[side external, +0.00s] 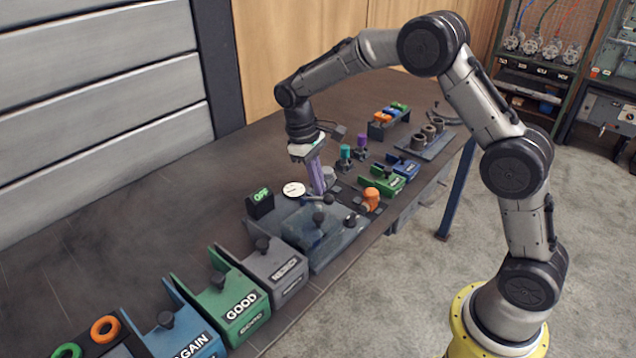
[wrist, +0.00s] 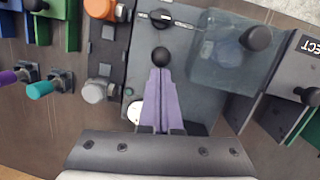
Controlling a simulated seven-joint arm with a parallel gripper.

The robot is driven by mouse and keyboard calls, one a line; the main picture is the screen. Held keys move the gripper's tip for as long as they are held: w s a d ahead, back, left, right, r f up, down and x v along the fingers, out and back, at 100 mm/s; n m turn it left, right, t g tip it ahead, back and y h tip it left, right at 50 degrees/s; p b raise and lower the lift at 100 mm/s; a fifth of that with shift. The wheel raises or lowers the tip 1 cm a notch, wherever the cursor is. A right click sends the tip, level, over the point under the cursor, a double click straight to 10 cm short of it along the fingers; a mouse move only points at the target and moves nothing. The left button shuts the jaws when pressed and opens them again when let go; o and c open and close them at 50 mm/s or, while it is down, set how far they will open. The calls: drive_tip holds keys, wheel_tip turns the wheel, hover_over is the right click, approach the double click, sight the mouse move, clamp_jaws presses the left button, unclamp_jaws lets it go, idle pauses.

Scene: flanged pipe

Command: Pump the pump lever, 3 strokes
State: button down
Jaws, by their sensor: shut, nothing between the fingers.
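A black ball knob (wrist: 161,57), which looks like the end of the pump lever, stands over the grey panel (wrist: 140,45) in the wrist view. Any shaft below it is hidden. In the side view a dark ball (side external: 328,199) shows just by my fingertips. My gripper (side external: 319,192) points down at the panel with its purple fingers shut and nothing between them. In the wrist view the tips of my gripper (wrist: 160,72) end right at the near side of the ball. I cannot tell whether they touch it.
A clear cover (wrist: 225,50) with a black knob lies beside the lever. A black rotary switch (wrist: 174,19), an orange knob (side external: 371,195) and a round white dial (side external: 293,189) are close by. Labelled bins, including a green one (side external: 232,305), stand at the front left.

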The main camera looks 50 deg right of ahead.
drive_tip(key=shift+s+f+t, duration=0.5)
drive_tip(key=shift+s+t, duration=0.25)
drive_tip(key=shift+t, duration=0.35)
drive_tip(key=shift+s+f, duration=0.65)
drive_tip(key=shift+f, duration=0.1)
wheel_tip(320, 180, up, 3)
drive_tip(key=w, duration=0.3)
wheel_tip(320, 180, up, 10)
hover_over(328, 198)
drive_tip(key=a, duration=0.2)
drive_tip(key=shift+w+r, duration=0.1)
drive_tip(key=shift+w, duration=0.15)
drive_tip(key=shift+d, duration=0.1)
